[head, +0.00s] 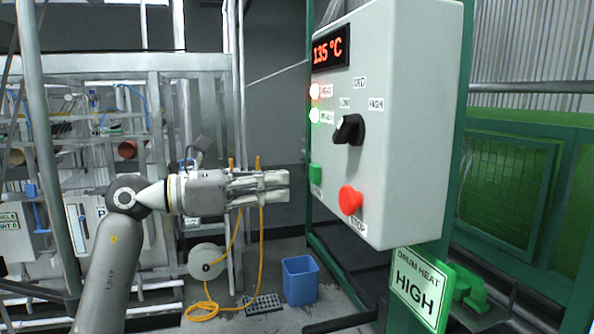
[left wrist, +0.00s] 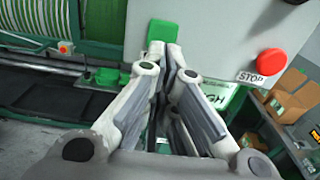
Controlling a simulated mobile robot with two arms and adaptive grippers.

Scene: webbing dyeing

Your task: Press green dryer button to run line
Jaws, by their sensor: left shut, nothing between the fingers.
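The green button (head: 315,174) sits low on the left side of the grey control box (head: 400,130). It also shows in the left wrist view (left wrist: 162,30), just past my fingertips. My left gripper (head: 286,186) is shut and empty. In the head view it points right at the green button, with a small gap in the picture between fingertips and button. In the left wrist view the fingertips appear just below the button; I cannot tell whether they touch it. My right gripper is not in view.
A red stop button (head: 350,200) is right of the green button, below a black selector knob (head: 348,130). The display (head: 330,52) reads 135 °C. A "drum heat high" sign (head: 418,286) hangs below. A blue bin (head: 299,280) and orange hose (head: 262,230) are beneath.

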